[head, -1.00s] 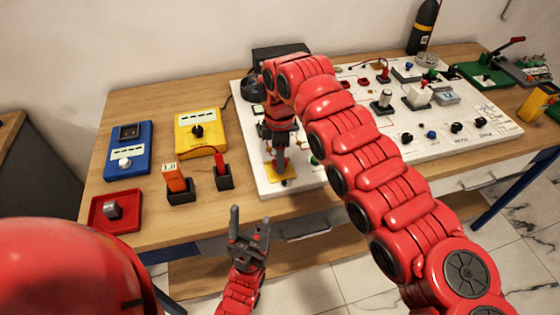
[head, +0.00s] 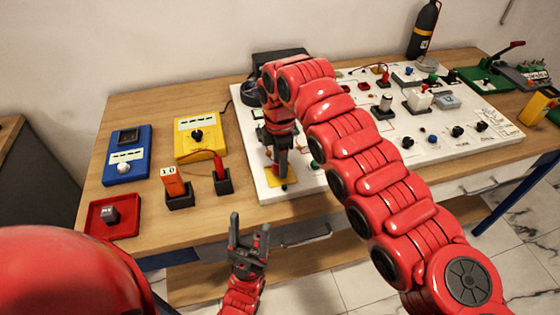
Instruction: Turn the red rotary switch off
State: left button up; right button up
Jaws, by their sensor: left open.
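A yellow plate (head: 287,180) with a red part (head: 284,170) on it lies at the white board's front left corner; this looks like the red rotary switch, but my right gripper covers most of it. My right gripper (head: 277,160) points down right over the red part. Its fingers are at the part, but whether they grip it is hidden. My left gripper (head: 249,235) is open and empty, in front of the table's front edge, fingers pointing up.
The white board (head: 460,148) carries several knobs and plugs. A blue meter (head: 127,155), a yellow meter (head: 201,136), a red tray (head: 113,217) with a grey piece, and two dark holders with an orange block (head: 173,181) and a red plug (head: 220,168) stand to the left.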

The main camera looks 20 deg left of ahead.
jog(key=o, duration=0.5)
jog(key=shift+r, duration=0.15)
jog(key=shift+r, duration=0.4)
notch_tip(320, 180, up, 16)
jog(key=p, duration=0.6)
jog(key=shift+r, duration=0.2)
